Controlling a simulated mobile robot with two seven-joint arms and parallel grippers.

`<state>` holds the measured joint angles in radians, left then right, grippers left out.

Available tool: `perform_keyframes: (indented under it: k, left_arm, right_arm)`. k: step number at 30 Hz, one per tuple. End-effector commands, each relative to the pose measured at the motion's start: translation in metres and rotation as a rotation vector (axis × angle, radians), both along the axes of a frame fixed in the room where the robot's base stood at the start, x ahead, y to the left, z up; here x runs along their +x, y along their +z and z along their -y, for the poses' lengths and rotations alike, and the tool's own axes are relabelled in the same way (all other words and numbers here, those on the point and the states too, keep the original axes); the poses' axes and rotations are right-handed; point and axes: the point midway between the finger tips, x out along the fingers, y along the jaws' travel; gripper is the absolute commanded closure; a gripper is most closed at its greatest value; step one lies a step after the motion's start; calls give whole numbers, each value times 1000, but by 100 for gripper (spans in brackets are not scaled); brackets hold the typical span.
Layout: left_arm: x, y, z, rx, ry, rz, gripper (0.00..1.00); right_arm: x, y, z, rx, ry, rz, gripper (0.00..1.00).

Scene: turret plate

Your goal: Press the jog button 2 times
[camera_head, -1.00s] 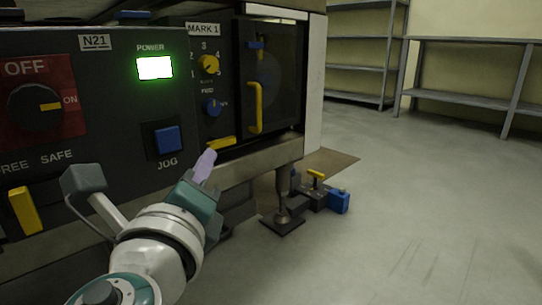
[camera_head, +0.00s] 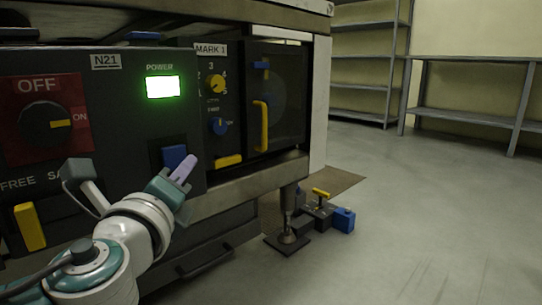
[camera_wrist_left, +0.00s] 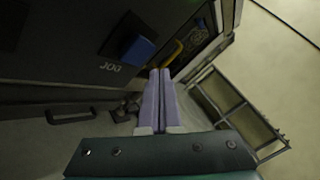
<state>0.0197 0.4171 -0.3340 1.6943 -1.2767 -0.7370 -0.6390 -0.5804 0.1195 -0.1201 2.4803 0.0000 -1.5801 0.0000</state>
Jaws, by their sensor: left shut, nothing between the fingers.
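The blue square jog button (camera_head: 175,156) sits on the dark front panel below the lit green power lamp (camera_head: 162,87). In the head view my left gripper (camera_head: 187,163) is shut and empty, its pale purple fingers beside the button's right edge and partly in front of the panel. In the left wrist view the jog button (camera_wrist_left: 137,50) shows at upper left above its JOG label, and the shut fingers (camera_wrist_left: 160,76) lie to its right with a visible gap. The head view hides the JOG label behind the gripper. My right gripper is not in view.
Yellow and blue knobs (camera_head: 217,84) and a door with a yellow handle (camera_head: 261,126) are to the right. A leveling foot (camera_head: 288,239) stands on the floor. Open floor and grey shelves (camera_head: 470,110) lie right.

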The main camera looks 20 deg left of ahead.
Motion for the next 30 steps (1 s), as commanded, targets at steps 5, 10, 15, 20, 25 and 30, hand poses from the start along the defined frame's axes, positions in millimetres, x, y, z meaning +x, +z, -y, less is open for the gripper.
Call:
perform_keyframes:
  k: [5, 10, 15, 20, 25, 30]
  left_arm:
    - [5, 0, -13, 0, 2, 1, 100]
    - [6, 1, -16, -1, 1, 2, 100]
    - [6, 0, -16, -2, 1, 1, 100]
    - [6, 0, -16, -2, 1, 1, 100]
    - [6, 0, -15, -2, 1, 1, 100]
    - [6, 0, -15, -2, 1, 1, 100]
  right_arm:
    - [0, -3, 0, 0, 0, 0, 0]
    - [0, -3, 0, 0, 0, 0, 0]
    - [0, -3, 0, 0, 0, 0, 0]
    - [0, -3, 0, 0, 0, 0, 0]
    - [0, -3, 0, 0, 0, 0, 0]
    - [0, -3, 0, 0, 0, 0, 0]
